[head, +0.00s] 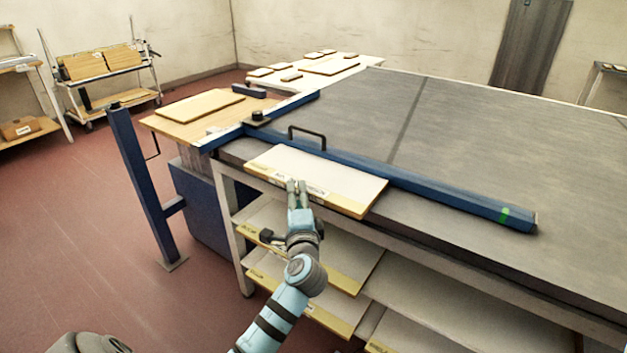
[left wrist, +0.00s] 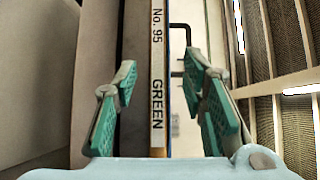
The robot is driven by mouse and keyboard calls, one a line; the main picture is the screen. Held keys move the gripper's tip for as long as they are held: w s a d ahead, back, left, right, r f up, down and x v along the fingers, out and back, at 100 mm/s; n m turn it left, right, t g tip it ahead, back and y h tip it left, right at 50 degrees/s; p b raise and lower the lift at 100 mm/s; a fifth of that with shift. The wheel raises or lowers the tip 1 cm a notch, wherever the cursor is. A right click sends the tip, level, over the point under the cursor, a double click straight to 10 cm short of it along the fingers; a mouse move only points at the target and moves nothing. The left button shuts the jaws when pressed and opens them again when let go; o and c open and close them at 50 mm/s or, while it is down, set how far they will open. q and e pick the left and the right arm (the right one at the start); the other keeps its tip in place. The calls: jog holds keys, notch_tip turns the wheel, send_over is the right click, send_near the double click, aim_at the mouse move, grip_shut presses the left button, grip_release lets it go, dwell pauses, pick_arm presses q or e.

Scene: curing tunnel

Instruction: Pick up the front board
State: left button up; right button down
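The front board (head: 335,183) is a flat pale board with a yellowish edge. It lies at the near edge of the grey table, beside the blue bar, with its front part over the edge. My left gripper (head: 297,187) is at its near edge. In the left wrist view the open fingers of the gripper (left wrist: 165,105) stand on either side of the board's edge (left wrist: 157,75), which reads "No. 95 GREEN". Gaps show between the pads and the board. My right gripper is not in view.
A blue bar (head: 420,188) with a black handle (head: 307,137) runs across the grey table (head: 480,130). Shelves below hold more boards (head: 345,262). A blue post (head: 140,180) stands to the left. A wooden-topped stand (head: 170,128) holds another board (head: 200,106).

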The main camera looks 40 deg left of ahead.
aim_at(313, 175)
pick_arm(q)
jog(key=b+x, duration=0.1)
jog(key=x, duration=0.4)
jog(key=shift+a+f, duration=0.15)
jog(key=shift+a, duration=0.1)
grip_shut()
